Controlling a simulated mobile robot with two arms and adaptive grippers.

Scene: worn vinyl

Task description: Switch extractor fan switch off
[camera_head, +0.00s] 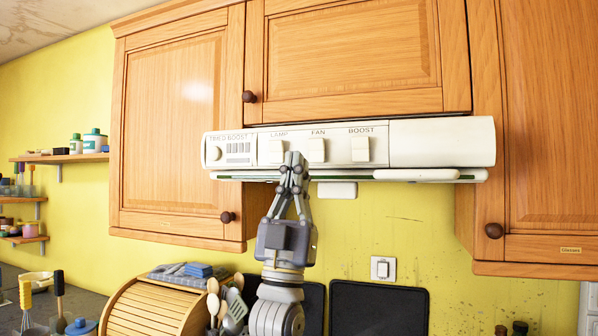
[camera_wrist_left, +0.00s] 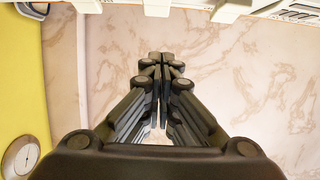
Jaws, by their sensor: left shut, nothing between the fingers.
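The extractor hood (camera_head: 440,143) is a long white unit under the middle wooden cupboard. Its front carries white rocker switches labelled LAMP, FAN and BOOST. The fan switch (camera_head: 317,150) is in the middle, between the lamp switch (camera_head: 271,151) and the boost switch (camera_head: 360,149). My left gripper (camera_head: 294,158) points upward with its fingers shut and empty. In the head view its tips overlap the hood's lower front, between the lamp and fan switches. I cannot tell whether they touch it. The shut fingers also show in the left wrist view (camera_wrist_left: 160,58). My right gripper is not in view.
Wooden cupboards (camera_head: 172,130) flank the hood. Below are a wall switch (camera_head: 383,269), a wooden bread bin (camera_head: 150,310), spoons (camera_head: 213,303) and a dark board (camera_head: 378,308). A shelf with jars (camera_head: 95,141) is at the left.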

